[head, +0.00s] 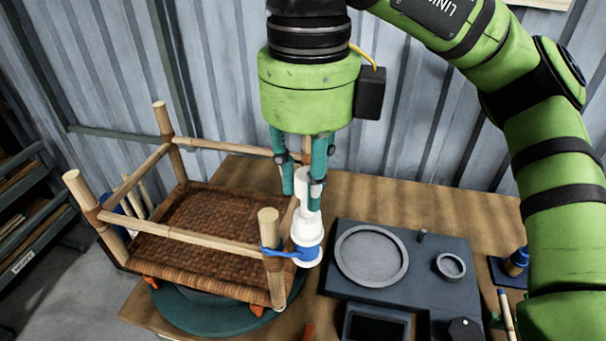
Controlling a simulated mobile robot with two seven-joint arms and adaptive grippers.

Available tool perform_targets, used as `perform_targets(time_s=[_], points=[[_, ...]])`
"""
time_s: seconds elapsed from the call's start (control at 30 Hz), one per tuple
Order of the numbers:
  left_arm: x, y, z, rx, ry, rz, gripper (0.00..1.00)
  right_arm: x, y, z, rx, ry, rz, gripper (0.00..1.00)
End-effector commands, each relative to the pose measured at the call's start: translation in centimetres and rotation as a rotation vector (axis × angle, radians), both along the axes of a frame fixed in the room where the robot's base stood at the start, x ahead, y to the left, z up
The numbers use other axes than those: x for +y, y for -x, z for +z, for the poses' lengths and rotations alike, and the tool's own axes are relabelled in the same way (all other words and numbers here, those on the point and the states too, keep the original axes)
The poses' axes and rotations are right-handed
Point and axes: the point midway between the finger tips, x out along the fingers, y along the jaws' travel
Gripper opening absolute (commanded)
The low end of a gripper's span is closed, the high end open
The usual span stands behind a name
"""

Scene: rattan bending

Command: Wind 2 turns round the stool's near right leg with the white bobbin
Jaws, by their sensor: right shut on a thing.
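The stool (200,230) stands upside down on a round green turntable (205,312), its woven seat low and its wooden legs pointing up. Its near right leg (270,240) has blue strand (275,251) around it below the top. The strand runs from the leg to the white bobbin (308,229), just right of that leg. My right gripper (303,188) points down from above, shut on the bobbin's upper part. The bobbin hangs upright with blue at its lower end. Whether it touches the leg I cannot tell. My left gripper is not in view.
A dark tray (340,283) with round and square recesses lies on the wooden table (410,190) right of the bobbin. A blue spool (517,262) stands farther right. Shelves (35,220) stand at left. The back table strip is clear.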

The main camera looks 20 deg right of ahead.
Motion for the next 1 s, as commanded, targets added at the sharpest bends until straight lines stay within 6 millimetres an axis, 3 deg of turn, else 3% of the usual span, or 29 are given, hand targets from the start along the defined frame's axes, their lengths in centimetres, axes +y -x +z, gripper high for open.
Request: perform_targets(time_s=[0.27, 1.0], points=[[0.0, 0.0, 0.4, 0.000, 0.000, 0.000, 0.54, 0.0, 0.0, 0.4, 0.000, 0.000, 0.000, 0.00], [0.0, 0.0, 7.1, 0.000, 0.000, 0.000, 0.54, 0.0, 0.0, 7.8, 0.000, -0.001, 0.000, 0.00]])
